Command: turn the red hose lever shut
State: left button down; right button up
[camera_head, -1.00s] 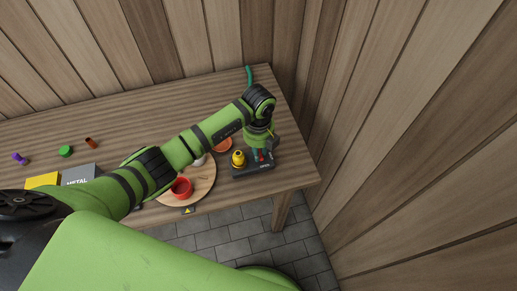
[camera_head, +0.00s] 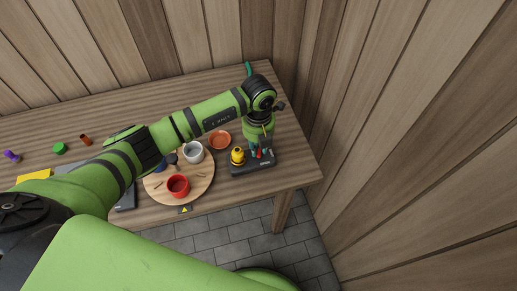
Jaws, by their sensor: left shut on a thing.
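The red hose lever (camera_head: 258,154) shows as a small red patch on the dark base plate (camera_head: 262,168) near the right end of the bench. My left gripper (camera_head: 260,151) reaches down over it from above and is shut on it. The fingers and wrist hide most of the lever, so its exact angle cannot be told. A yellow knob-like part (camera_head: 238,156) stands on the same plate, just left of the gripper. A green hose (camera_head: 249,69) shows at the bench's back edge, behind my wrist. My right gripper is not in view.
A round wooden board (camera_head: 205,185) left of the plate holds a red cup (camera_head: 178,185) and a grey cup (camera_head: 193,152). An orange dish (camera_head: 220,139) stands behind. Wooden walls close off the back and right. My left arm crosses above the bench.

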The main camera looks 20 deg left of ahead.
pick_arm(q)
jog(key=shift+w+f+m+b, duration=0.15)
jog(key=shift+m+b, duration=0.6)
jog(key=shift+m, duration=0.25)
jog(key=m+b, duration=0.7)
jog(key=shift+w, duration=0.1)
jog(key=shift+d+m+b, duration=0.1)
jog(key=shift+m+b, duration=1.7)
jog(key=shift+r, duration=0.2)
jog(key=c, duration=1.1)
grip_release()
